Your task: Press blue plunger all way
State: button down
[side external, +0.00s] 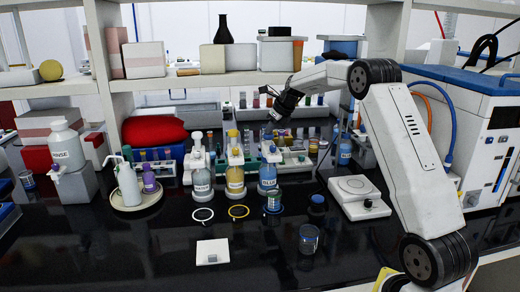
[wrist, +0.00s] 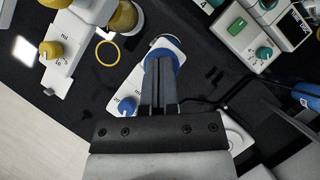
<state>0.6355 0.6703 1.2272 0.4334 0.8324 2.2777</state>
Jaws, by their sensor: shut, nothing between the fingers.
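The blue dispenser bottle (side external: 267,174) stands third in a row, right of the white and yellow ones. Its blue plunger top shows in the wrist view (wrist: 163,55), just past my fingertips and partly covered by them. A smaller blue knob (wrist: 127,107) sits on the same white stand, to the left of the fingers. My gripper (side external: 274,116) is above the blue dispenser in the side view, with fingers pointing down. The fingers are shut and empty in the wrist view (wrist: 160,66). Whether they touch the plunger I cannot tell.
The yellow dispenser (side external: 235,176) and white dispenser (side external: 201,178) stand close on the left. A glass beaker (side external: 308,239) and a cup (side external: 273,203) stand in front. A white balance (side external: 356,198) is to the right. A shelf (side external: 190,80) runs behind my gripper.

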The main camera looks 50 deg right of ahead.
jog(key=shift+r, duration=1.35)
jog(key=shift+a, duration=0.1)
jog(key=shift+s+a+n, duration=0.1)
jog(key=shift+a+n, duration=0.3)
jog(key=shift+n, duration=0.1)
jog(key=s+a+f+n+g, duration=0.1)
jog(key=s+a+f+n, duration=0.3)
jog(key=a+n, duration=0.5)
jog(key=s+a+f+n+g, duration=0.1)
jog(key=s+a+f+n, duration=0.25)
jog(key=a+n, duration=0.55)
jog(key=s+a+f+n+g, duration=0.1)
jog(key=s+a+f+n, duration=0.2)
jog(key=s+a+n, duration=0.4)
jog(key=s+a+f+n, duration=0.4)
jog(key=s+a+n, duration=0.3)
jog(key=s+n, duration=0.3)
jog(key=shift+s+f+g, duration=0.3)
jog(key=shift+s+g, duration=0.1)
jog(key=shift+s, duration=0.1)
